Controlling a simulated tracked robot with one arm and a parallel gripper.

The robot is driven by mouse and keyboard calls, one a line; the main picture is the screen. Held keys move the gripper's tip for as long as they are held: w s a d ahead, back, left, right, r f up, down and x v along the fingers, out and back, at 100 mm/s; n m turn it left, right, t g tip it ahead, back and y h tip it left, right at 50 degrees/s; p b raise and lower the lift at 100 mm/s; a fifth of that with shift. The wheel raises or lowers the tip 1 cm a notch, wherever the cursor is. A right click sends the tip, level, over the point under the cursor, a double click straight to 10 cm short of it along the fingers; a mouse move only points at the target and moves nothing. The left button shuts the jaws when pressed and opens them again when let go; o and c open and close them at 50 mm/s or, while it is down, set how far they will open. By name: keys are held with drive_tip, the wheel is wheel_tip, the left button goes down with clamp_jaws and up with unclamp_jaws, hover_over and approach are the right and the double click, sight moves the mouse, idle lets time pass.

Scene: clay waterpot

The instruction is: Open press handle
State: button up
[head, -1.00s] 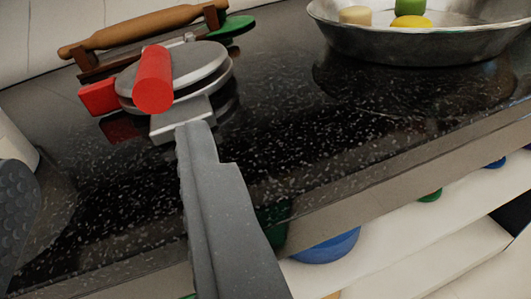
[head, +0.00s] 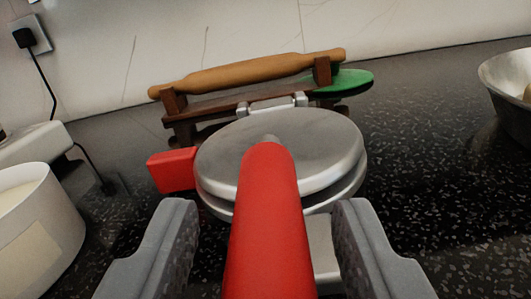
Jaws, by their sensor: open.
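The press (head: 215,170) is a round silver device with two stacked plates, standing on the dark speckled counter. Its lid looks closed on the lower plate. Its red press handle (head: 265,225) points toward me through the middle of the picture. A second, short red piece (head: 173,170) sticks out on the press's left side. My gripper (head: 264,225) is open, with one grey finger on each side of the red handle. A gap shows between the handle and each finger. The handle's near end is cut off by the bottom of the picture.
A wooden rolling pin (head: 250,73) rests on a brown stand behind the press, with a green disc (head: 345,83) beside it. A white container (head: 38,235) stands at the left. A metal pan (head: 510,100) is at the right edge. The counter between press and pan is clear.

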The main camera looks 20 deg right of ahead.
drive_tip(key=shift+w+d, duration=0.4)
drive_tip(key=shift+w, duration=0.2)
clamp_jaws()
drive_tip(key=shift+r, duration=0.1)
drive_tip(key=shift+r, duration=0.15)
